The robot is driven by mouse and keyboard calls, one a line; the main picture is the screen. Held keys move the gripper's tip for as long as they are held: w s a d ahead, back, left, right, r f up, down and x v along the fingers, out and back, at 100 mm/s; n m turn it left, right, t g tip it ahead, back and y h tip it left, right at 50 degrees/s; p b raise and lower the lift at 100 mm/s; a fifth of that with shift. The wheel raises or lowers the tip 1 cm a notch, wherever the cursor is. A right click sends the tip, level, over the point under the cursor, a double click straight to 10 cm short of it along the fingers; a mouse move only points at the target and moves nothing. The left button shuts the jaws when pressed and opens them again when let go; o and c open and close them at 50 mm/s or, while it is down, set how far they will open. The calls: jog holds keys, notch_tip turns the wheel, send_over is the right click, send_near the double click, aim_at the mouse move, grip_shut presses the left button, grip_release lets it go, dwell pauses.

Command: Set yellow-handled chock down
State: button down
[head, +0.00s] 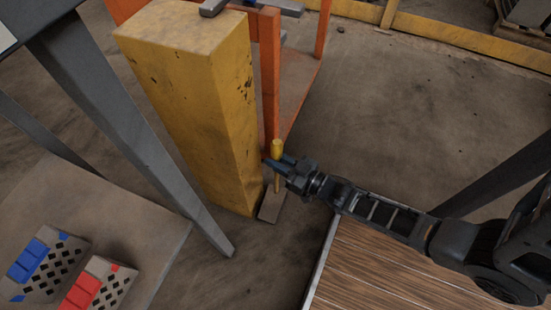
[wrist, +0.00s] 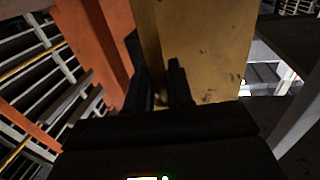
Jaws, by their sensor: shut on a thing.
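The yellow-handled chock (head: 271,206) has a flat grey-brown block at the bottom and an upright rod with a yellow grip (head: 277,149) on top. It stands roughly upright beside the foot of the yellow post, at its right. My gripper (head: 275,165) reaches in from the right and is shut on the chock's handle, just below the yellow grip. In the wrist view a small brownish part of the handle (wrist: 160,97) shows between the dark fingers; the rest of the chock is hidden there. I cannot tell whether its block touches the floor.
A worn yellow post (head: 200,110) stands close left of the gripper. An orange frame (head: 270,80) is behind it. A wooden deck (head: 390,270) lies at lower right. Blue (head: 38,262) and red (head: 92,285) perforated blocks lie at lower left. Concrete floor (head: 410,110) is open at upper right.

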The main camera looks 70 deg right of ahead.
jog(key=shift+f+b, duration=1.05)
jog(key=shift+f, duration=1.05)
jog(key=c, duration=1.5)
grip_release()
jog(key=shift+f, duration=0.2)
jog(key=o, duration=0.5)
jog(key=shift+r, duration=0.1)
jog(key=s+a+p, duration=0.2)
jog(key=s, duration=1)
jog(key=s+a+r+g+y, duration=0.1)
jog(key=a+r, duration=0.4)
jog(key=r, duration=0.5)
jog(key=s+a+r+n+g+y, duration=0.1)
jog(key=a+r, duration=0.4)
jog(key=r, duration=0.6)
jog(key=s+a+r+n+g, duration=0.1)
jog(key=s+a+r, duration=0.2)
jog(key=r, duration=0.8)
jog(key=shift+a+r+y, duration=0.2)
jog(key=shift+a+y, duration=0.2)
jog(key=shift+a, duration=0.7)
